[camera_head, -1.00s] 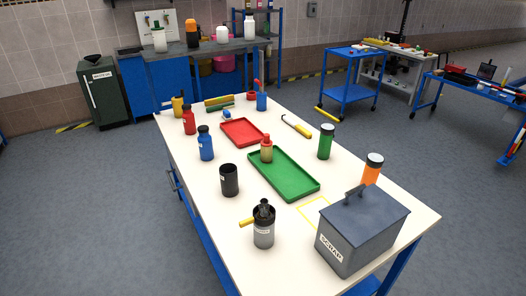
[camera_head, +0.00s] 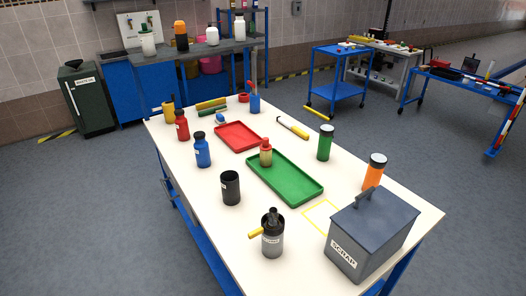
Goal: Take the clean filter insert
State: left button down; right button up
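A small tan cylinder with a reddish top (camera_head: 266,154) stands upright at the far left end of the green tray (camera_head: 300,196); it may be the clean filter insert, but I cannot read any label. A grey labelled canister (camera_head: 272,241) with a dark fitting in its open top and a yellow handle at its left stands at the near side of the table. The red tray (camera_head: 238,137) lies behind the green one and looks empty. Neither of my grippers is in view.
A grey SCRAP box (camera_head: 370,236) with a lid handle stands at the near right corner. A black cup (camera_head: 230,188), blue bottle (camera_head: 202,152), red bottle (camera_head: 181,127), green bottle (camera_head: 325,144) and orange bottle (camera_head: 374,172) stand around the trays. A yellow outline (camera_head: 320,217) is bare.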

aim_at(265, 149)
jog(key=i+j+z, duration=0.1)
jog(key=j, duration=0.4)
jog(key=i+j+z, duration=0.15)
jog(key=j, duration=0.4)
jog(key=i+j+z, duration=0.1)
jog(key=j, duration=0.45)
jog(key=i+j+z, duration=0.1)
jog(key=j, duration=0.45)
jog(key=i+j+z, duration=0.15)
jog(key=j, duration=0.45)
